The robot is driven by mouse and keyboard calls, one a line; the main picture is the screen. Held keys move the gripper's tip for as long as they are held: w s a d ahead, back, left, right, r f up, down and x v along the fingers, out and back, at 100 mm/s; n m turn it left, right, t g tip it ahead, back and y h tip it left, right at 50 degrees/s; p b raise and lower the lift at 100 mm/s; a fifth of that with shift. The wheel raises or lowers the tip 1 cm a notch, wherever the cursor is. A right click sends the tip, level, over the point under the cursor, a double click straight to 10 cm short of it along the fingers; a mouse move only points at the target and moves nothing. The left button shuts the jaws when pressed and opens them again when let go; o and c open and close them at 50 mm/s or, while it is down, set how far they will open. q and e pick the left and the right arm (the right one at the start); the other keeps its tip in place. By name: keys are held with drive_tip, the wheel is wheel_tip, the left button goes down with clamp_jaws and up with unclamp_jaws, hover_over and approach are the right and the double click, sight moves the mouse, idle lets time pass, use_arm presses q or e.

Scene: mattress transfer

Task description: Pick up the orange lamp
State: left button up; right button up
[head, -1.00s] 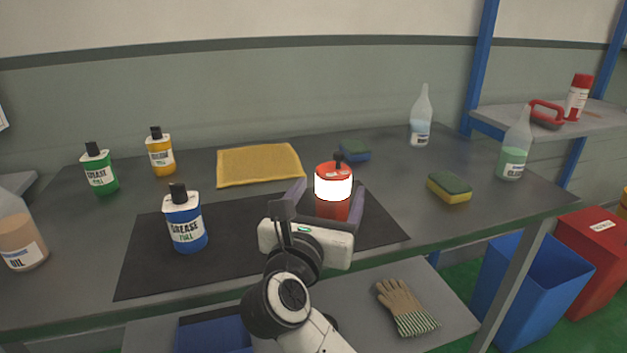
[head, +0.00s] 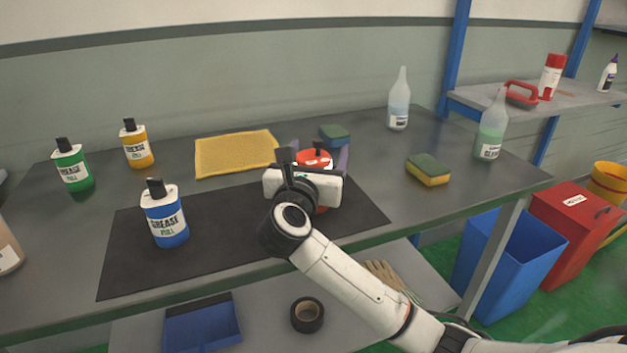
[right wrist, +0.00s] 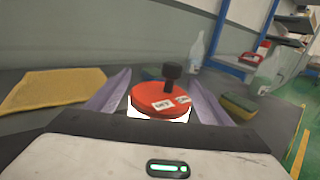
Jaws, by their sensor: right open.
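The orange-red lamp (head: 314,159) with a dark knob on top stands upright on the black mat (head: 225,232) on the table. In the head view my right gripper hides most of it. My right gripper (head: 318,158) is open, with one finger on each side of the lamp. In the right wrist view the lamp's red top (right wrist: 161,98) and part of its glowing white band sit between the two purple fingers (right wrist: 163,97). I cannot tell whether the fingers touch it. My left gripper is not in view.
A blue grease bottle (head: 165,215) stands on the mat's left part. A yellow cloth (head: 236,153), a blue sponge (head: 335,134) and a green-yellow sponge (head: 428,169) lie around the lamp. Clear bottles (head: 398,103) stand behind. A blue bin (head: 510,255) stands at right.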

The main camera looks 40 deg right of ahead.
drive_tip(key=c, duration=1.5)
